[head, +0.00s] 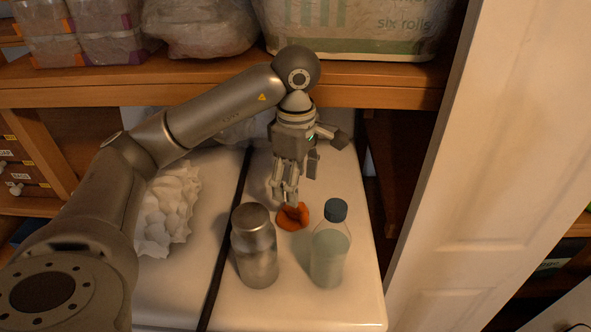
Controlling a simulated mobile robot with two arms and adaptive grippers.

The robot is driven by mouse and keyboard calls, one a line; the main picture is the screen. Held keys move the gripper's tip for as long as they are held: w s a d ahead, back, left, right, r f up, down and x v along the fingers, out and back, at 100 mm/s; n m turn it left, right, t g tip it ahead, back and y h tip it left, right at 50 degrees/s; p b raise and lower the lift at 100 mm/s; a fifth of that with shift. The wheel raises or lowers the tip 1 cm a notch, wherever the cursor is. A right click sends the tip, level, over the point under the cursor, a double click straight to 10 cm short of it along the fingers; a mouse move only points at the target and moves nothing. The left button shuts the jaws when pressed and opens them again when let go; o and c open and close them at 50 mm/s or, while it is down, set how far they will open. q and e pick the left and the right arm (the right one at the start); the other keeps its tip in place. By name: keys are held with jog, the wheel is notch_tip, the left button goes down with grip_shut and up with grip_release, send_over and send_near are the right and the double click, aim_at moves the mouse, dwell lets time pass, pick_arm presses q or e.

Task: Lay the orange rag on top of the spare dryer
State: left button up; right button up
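The orange rag (293,216) is a small bunched piece of cloth at the right-hand white appliance top (330,308), just behind a metal bottle and a clear bottle. My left gripper (284,198) points down with its fingertips at the rag's upper left edge. The fingers are close together, but I cannot tell whether they grip the cloth or whether the rag touches the surface. Two white appliance tops stand side by side with a dark gap between them; the left one (170,290) is partly hidden by my arm. No label shows which is the spare dryer. My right gripper is not in view.
The metal bottle (255,250) and the clear bottle with a blue cap (329,246) stand upright in front of the rag. Crumpled white material (170,212) lies on the left top. A wooden shelf (380,84) with packages overhangs the back. A white door (490,160) stands at right.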

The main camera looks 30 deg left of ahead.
pick_arm(q)
jog(key=shift+r, duration=2)
